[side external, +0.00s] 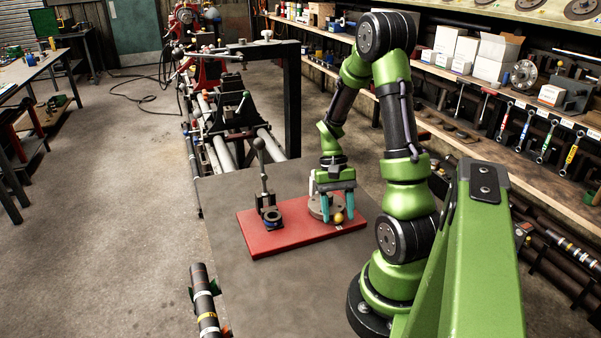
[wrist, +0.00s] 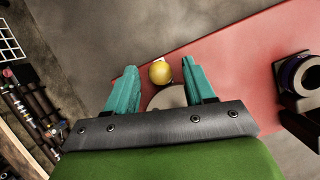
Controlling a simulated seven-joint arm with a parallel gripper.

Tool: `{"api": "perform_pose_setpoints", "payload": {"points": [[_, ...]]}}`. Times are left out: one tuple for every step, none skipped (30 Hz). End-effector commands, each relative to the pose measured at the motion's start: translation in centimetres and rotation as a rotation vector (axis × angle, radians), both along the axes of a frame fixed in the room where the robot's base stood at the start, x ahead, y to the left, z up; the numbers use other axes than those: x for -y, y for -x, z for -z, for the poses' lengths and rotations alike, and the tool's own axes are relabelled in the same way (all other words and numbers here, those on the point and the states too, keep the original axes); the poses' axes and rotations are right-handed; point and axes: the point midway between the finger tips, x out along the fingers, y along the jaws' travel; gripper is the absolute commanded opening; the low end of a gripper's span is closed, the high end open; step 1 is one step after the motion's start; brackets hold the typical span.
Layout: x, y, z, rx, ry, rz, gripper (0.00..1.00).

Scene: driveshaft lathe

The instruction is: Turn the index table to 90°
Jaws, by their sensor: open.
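The index table (side external: 318,207) is a grey round disc on the right part of a red base plate (side external: 290,241). A yellow ball knob (side external: 338,218) sits at its near edge. My gripper (side external: 337,211) is over the table, pointing down, with its teal fingers open. In the wrist view, the yellow knob (wrist: 160,72) shows between the tips of my open fingers (wrist: 159,80). Part of the grey disc (wrist: 168,99) shows behind it, the rest hidden by my gripper. I cannot tell whether the fingers touch the knob. No angle marks are readable.
A black fixture with an upright lever (side external: 262,180) and a dark ring (side external: 271,217) stands on the left part of the red plate. The grey bench top (side external: 270,290) is clear in front. A dark shaft (side external: 205,300) is at lower left. Shelves stand at right.

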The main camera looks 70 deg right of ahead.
Motion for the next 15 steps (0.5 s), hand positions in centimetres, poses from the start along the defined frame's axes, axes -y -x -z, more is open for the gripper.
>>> {"api": "perform_pose_setpoints", "payload": {"points": [[-0.03,0.02,0.06,0.000,0.000,0.000,0.54],[-0.03,0.02,0.06,0.000,0.000,0.000,0.54],[-0.02,0.02,0.06,0.000,0.000,0.000,0.54],[-0.03,0.02,0.05,0.000,0.000,0.000,0.54],[-0.03,0.02,0.05,0.000,0.000,0.000,0.54],[-0.02,0.02,0.04,0.000,0.000,0.000,0.54],[-0.02,0.02,0.04,0.000,0.000,0.000,0.52],[-0.02,0.01,0.03,0.000,0.000,0.000,0.47],[-0.02,0.01,0.03,0.000,0.000,0.000,0.41],[-0.02,0.01,0.02,0.000,0.000,0.000,0.37],[-0.02,0.01,0.02,0.000,0.000,0.000,0.32],[-0.02,0.01,0.02,0.000,0.000,0.000,0.26],[-0.01,0.01,0.01,0.000,0.000,0.000,0.21],[-0.01,0.01,0.01,0.000,0.000,0.000,0.17],[-0.01,0.01,0.01,0.000,0.000,0.000,0.11]]}}
